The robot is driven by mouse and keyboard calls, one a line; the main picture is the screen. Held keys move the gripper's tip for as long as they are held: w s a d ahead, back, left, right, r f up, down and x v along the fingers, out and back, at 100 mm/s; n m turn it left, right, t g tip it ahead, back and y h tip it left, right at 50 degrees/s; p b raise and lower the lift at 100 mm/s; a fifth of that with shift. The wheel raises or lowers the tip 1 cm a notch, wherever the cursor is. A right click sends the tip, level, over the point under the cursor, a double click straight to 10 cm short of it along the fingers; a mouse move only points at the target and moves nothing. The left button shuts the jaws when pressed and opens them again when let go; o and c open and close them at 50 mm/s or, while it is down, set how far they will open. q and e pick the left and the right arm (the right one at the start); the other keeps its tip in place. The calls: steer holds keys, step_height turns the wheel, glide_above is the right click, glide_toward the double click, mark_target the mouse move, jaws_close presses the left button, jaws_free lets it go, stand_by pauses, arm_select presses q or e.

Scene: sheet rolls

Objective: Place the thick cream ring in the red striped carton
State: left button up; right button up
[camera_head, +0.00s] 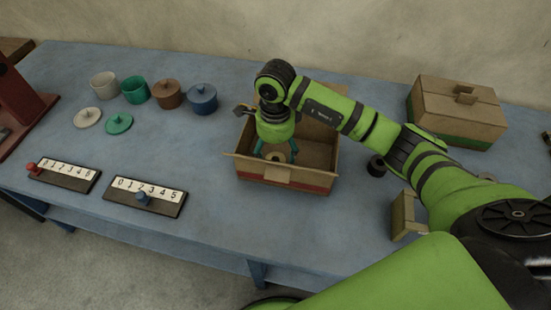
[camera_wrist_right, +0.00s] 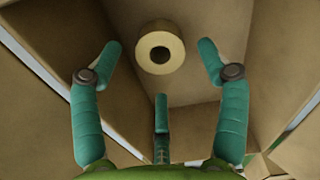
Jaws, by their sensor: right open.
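The red striped carton (camera_head: 263,177) stands open on the blue table, with its flaps folded out. The thick cream ring (camera_wrist_right: 160,48) lies on the carton's floor in the right wrist view, its dark hole facing up. In the head view it shows inside the carton (camera_head: 276,156), partly hidden by my gripper. My right gripper (camera_head: 276,152) points down into the carton. Its teal fingers (camera_wrist_right: 160,75) are spread open around and short of the ring, with a gap between them and it. My left gripper is not in view.
A closed carton with a green stripe (camera_head: 455,113) stands at the back right. Dark rings (camera_head: 376,166) and a small tan box (camera_head: 405,216) lie right of the open carton. Several lidded pots (camera_head: 167,94) and two number boards (camera_head: 145,196) stand left.

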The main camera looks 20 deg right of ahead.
mark_target(276, 160)
step_height(276, 160, up, 8)
steer(key=b, duration=0.1)
steer(key=shift+b, duration=0.3)
